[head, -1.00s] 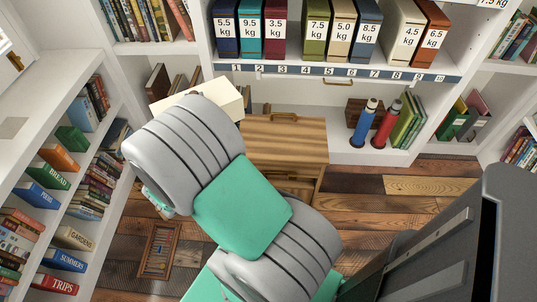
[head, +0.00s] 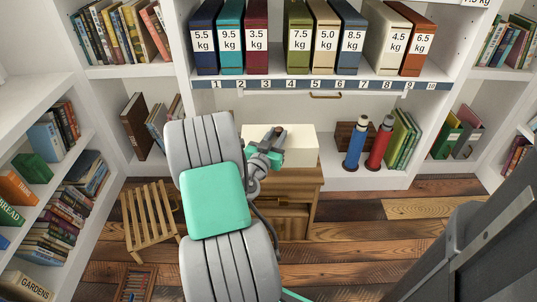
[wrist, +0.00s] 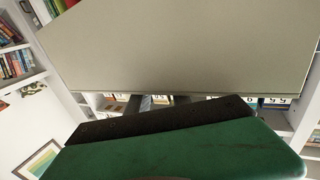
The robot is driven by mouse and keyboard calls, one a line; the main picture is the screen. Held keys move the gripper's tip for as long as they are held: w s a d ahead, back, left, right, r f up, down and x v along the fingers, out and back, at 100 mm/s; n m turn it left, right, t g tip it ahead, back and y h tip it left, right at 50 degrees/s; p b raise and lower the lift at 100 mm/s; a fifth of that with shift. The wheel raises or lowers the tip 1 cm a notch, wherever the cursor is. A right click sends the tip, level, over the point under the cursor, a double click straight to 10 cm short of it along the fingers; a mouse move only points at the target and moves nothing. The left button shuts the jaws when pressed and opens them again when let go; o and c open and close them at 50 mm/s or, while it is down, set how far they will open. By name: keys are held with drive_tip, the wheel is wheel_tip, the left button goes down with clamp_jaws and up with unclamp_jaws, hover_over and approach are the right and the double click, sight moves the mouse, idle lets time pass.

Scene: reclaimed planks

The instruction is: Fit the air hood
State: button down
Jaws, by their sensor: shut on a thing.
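The air hood appears to be the cream, box-shaped piece (head: 297,146), which is over the wooden cabinet (head: 314,180) in the head view. My gripper (head: 268,150) is at its left part and is shut on it. In the wrist view the hood is a broad beige face (wrist: 190,50) filling the upper part. The dark fingers of my gripper (wrist: 150,104) show just below its lower edge. I cannot tell whether the hood touches the cabinet top. The part of the hood behind the gripper is hidden.
A shelf of labelled kg binders (head: 325,40) with a numbered strip (head: 330,84) is above and behind. Blue (head: 355,145) and red (head: 380,145) bottles stand right of the cabinet. A slatted wooden stand (head: 150,215) is left.

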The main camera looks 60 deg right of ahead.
drive_tip(key=w+d+f+b, duration=0.3)
drive_tip(key=w+f+b, duration=0.1)
drive_tip(key=f, duration=0.5)
drive_tip(key=shift+w+f, duration=0.25)
drive_tip(key=shift+w, duration=0.05)
drive_tip(key=c, duration=1.1)
unclamp_jaws()
drive_tip(key=shift+c, duration=0.2)
